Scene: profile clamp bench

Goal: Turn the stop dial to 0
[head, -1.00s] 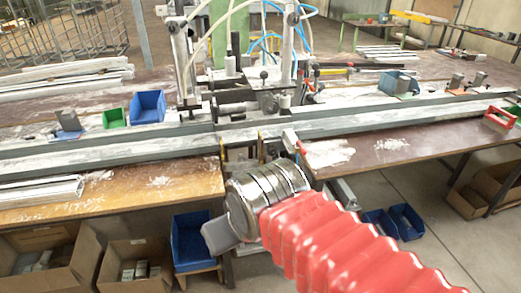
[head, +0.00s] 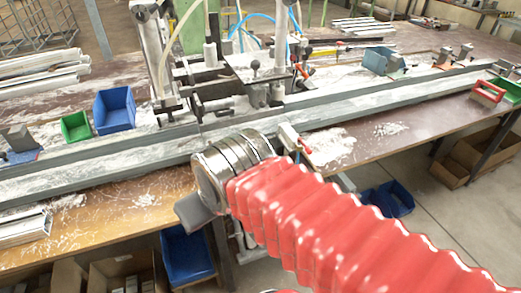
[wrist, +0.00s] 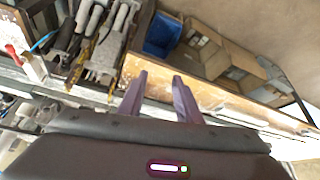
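I cannot make out the stop dial or its numbers in either view. The clamp machine (head: 207,75) stands over the middle of the long grey rail (head: 100,160) on the bench. A small clamp with a red tip (head: 294,141) sits at the bench's front edge, just past my arm. My gripper shows in the wrist view (wrist: 158,82) with two purple fingers apart and nothing between them, above the bench's front edge. In the head view my red-sleeved arm hides the fingers and part of the bench front.
A blue bin (head: 115,109) and a green bin (head: 76,127) stand behind the rail at left. Below the bench are blue bins (head: 186,255) and cardboard boxes (wrist: 243,60).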

